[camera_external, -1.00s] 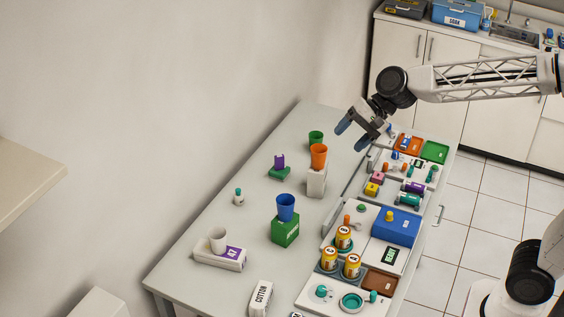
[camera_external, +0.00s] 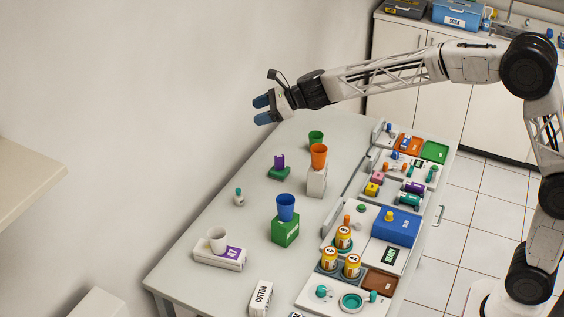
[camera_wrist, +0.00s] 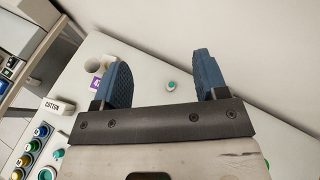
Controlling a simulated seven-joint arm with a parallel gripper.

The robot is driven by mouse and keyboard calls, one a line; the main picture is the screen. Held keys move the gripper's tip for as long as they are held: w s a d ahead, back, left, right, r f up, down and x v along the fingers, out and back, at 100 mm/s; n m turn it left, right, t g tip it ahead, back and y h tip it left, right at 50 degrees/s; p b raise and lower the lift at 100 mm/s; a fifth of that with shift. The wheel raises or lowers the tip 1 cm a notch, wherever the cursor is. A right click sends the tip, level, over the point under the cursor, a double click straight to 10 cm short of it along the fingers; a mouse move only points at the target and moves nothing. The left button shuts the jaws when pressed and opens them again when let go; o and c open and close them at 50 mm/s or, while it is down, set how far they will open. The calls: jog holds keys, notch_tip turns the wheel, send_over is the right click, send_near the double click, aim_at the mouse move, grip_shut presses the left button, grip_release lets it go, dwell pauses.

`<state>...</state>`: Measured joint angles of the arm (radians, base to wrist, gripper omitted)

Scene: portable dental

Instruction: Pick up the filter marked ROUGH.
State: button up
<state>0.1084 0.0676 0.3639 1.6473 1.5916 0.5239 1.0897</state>
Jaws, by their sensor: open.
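No lettering that reads ROUGH can be made out in either view, so I cannot tell which thing is that filter. Three orange-yellow labelled canisters (camera_external: 343,238) stand on the tray section at the near right of the table; their marks are too small to read. A purple cylinder (camera_external: 415,188) and a teal cylinder (camera_external: 408,200) lie farther back. My gripper (camera_external: 263,110) is open and empty, high near the wall, well away from these. Its blue fingers are apart in the wrist view (camera_wrist: 162,65).
A green box (camera_external: 285,231) with a blue cup, a white block with an orange cup (camera_external: 319,155), a small teal-capped bottle (camera_external: 239,197) and a COTTON box (camera_external: 261,297) stand on the table. A blue box (camera_external: 396,226) is at right. The table's left side has free room.

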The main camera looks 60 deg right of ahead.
jog(key=w+d+f+m, duration=0.2)
jog(key=w+m, duration=0.1)
jog(key=w, duration=0.1)
send_near(240, 193)
jog(key=shift+t+h, duration=0.3)
jog(key=shift+t, duration=0.1)
jog(key=w+f, duration=0.1)
jog(key=w+a+f, duration=0.1)
jog(key=w+f, duration=0.1)
jog(key=w, duration=0.1)
jog(key=shift+a, duration=0.25)
jog(key=shift+x, duration=1.25)
jog(key=shift+w+a, duration=0.1)
jog(key=shift+x, duration=2.5)
jog(key=shift+c, duration=0.4)
